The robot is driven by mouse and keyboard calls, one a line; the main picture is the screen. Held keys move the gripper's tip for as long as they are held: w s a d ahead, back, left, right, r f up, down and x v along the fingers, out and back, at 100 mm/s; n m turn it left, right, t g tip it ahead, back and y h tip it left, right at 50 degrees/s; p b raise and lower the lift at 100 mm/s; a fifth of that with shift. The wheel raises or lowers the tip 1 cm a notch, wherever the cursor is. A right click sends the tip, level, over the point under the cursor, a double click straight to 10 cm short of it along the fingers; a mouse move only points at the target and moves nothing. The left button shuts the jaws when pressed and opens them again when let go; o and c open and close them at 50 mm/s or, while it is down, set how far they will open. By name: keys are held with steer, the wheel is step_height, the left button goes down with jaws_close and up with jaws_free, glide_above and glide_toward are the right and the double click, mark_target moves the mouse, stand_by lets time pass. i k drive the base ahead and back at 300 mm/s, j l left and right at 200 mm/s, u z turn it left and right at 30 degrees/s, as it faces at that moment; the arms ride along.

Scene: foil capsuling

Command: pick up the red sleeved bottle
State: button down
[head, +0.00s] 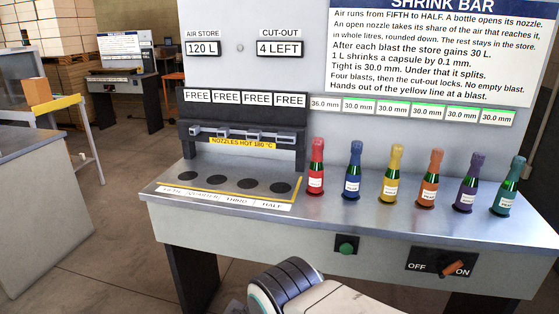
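The red sleeved bottle (316,170) stands upright on the grey metal bench, leftmost in a row of bottles, just right of the nozzle station. It has a red capsule over its neck, dark green glass, a red lower part and a white label. Part of my arm, white and black, shows at the bottom centre, in front of the bench and well short of the bottle. The end of my gripper is not in view.
Blue (352,172), yellow (391,175), orange (430,180), purple (467,184) and teal (506,187) sleeved bottles stand to its right. Hot nozzles (245,135) hang over empty dark spots inside a yellow line (300,190).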

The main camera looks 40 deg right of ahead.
mark_target(316, 170)
steer(key=z, duration=1.25)
